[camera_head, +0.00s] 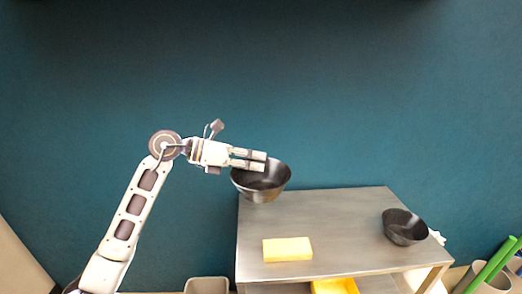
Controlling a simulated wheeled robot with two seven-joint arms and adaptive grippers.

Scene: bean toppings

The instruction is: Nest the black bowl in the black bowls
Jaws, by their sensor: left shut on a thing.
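A black bowl (268,187) hangs upright in the air by the far left corner of the metal table. The other black bowls (405,228) stand on the right part of the table, seen as one dark bowl shape; how many are stacked there I cannot tell. They are well apart from the held bowl, to its right and lower. My right gripper is not in view.
The metal table (345,225) has free room between the two bowl places. A yellow block (287,249) lies near its front left. A yellow container (334,286) shows below the front edge. Green tubes (492,262) stand at the lower right. A beige bin (207,285) stands at lower left.

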